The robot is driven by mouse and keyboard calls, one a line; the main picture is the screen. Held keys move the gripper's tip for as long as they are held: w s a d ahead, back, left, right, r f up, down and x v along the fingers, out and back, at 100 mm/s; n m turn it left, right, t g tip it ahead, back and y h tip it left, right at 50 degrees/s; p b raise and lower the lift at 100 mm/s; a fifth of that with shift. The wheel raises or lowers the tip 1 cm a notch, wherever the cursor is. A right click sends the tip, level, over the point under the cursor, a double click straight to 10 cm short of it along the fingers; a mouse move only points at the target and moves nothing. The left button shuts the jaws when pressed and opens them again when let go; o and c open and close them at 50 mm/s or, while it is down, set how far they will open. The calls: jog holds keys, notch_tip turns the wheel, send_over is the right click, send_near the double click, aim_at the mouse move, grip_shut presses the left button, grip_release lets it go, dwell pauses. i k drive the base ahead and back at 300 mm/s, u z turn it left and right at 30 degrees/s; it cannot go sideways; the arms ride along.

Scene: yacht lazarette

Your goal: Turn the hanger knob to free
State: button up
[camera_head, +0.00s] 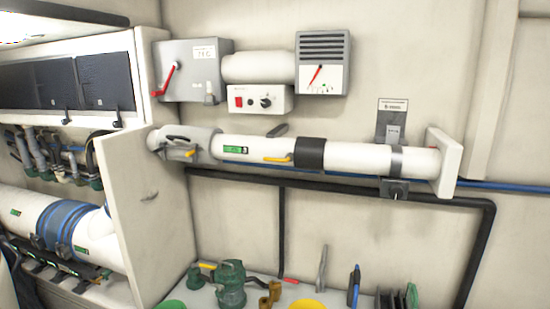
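A white horizontal pipe (365,157) runs along the back wall. A dark hanger bracket (392,128) on the wall holds it with a grey strap (397,162) near its right end. Below the strap is a small dark knob (396,189) with a light mark on it that points down. I take this as the hanger knob; its markings are too small to read. A small label plate (393,105) is above the bracket, its text unreadable. My gripper is not in view.
A bench (205,295) below holds green valves (231,283), yellow and green round items, and several upright tools. A grey switch box (187,70) with a red handle and a gauge box (322,63) hang above the pipe. A partition (150,210) stands left. A black hose runs below the pipe.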

aim_at(396, 191)
jog(key=u, duration=0.05)
jog(key=i, duration=1)
jog(key=z, duration=0.05)
